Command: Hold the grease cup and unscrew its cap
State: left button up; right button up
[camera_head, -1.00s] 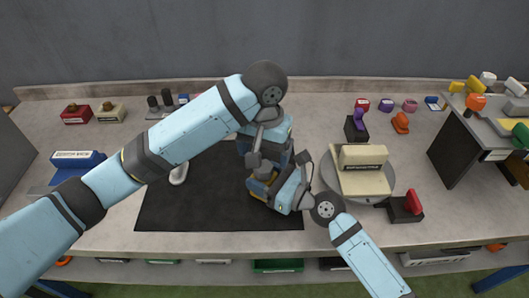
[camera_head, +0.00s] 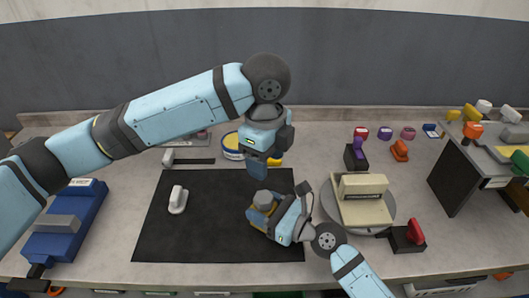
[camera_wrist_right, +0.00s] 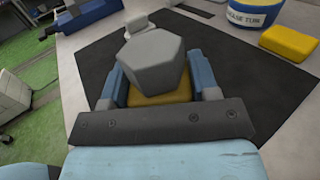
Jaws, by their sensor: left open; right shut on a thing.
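The grease cup (camera_head: 264,199) has a grey hexagonal cap (camera_wrist_right: 152,62) on top and a yellow part (camera_wrist_right: 158,98) below it. My right gripper (camera_head: 263,210) is shut on the cup over the black mat (camera_head: 190,240). In the right wrist view its fingers sit on both sides of the yellow part. The cap still sits over the yellow part, slightly tilted in that view; whether it is loose cannot be told. My left gripper (camera_head: 258,172) is open, points down, and is apart from the cup, behind and above it. Its fingertips show only small.
A white handle-like piece (camera_head: 178,199) lies on the mat. A grease tub (camera_head: 232,146) and a yellow block (camera_head: 275,161) stand behind the mat. A round turntable (camera_head: 329,205) with a cream block (camera_head: 362,203) is to the right. A blue box (camera_head: 68,222) is at left.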

aim_at(266, 197)
pick_arm(q)
notch_tip(266, 197, down, 11)
jog(key=m, duration=0.4)
jog(key=shift+s+a+r, duration=0.1)
jog(key=shift+a, duration=0.05)
jog(key=shift+c, duration=0.2)
jog(key=c, duration=0.7)
jog(key=n, duration=0.5)
jog(key=shift+n, duration=0.4)
jog(key=shift+c, duration=0.3)
jog(key=n, duration=0.6)
